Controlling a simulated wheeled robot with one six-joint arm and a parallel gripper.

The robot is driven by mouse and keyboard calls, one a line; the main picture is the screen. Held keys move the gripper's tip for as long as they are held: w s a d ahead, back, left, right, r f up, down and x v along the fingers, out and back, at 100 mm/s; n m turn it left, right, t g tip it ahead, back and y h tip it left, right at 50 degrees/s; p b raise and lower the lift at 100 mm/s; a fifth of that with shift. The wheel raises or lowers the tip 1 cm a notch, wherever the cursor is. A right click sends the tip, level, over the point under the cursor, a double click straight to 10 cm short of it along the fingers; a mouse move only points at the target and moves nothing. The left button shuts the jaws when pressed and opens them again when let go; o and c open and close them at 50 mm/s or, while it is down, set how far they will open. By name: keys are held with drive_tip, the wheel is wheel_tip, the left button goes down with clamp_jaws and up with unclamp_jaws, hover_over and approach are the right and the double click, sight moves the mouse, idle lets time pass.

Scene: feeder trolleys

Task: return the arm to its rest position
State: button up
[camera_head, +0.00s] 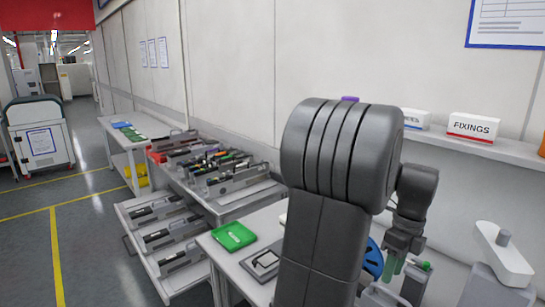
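My grey arm (335,190) rises large in the middle of the view and bends over to the right. My gripper (400,250) points down over the bench at the right, small and partly hidden behind the arm. Green items (391,267) show right below and beside it. I cannot tell whether the fingers touch them, or whether they are open or shut.
A green box (233,236) lies on the bench left of my arm. A blue reel (373,259) is partly hidden behind the arm. A FIXINGS box (473,127) stands on the wall shelf. Trolleys with feeders (236,180) stand at left; the marked aisle floor (90,240) is clear.

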sight(385, 288)
drive_tip(key=f, duration=0.4)
drive_tip(key=a+f, duration=0.1)
drive_tip(key=f, duration=0.1)
drive_tip(key=shift+s+f, duration=0.15)
drive_tip(key=shift+s, duration=0.25)
drive_tip(key=shift+w+f, duration=0.1)
drive_tip(key=shift+f, duration=0.05)
drive_tip(key=shift+w+a, duration=0.1)
drive_tip(key=shift+a, duration=0.05)
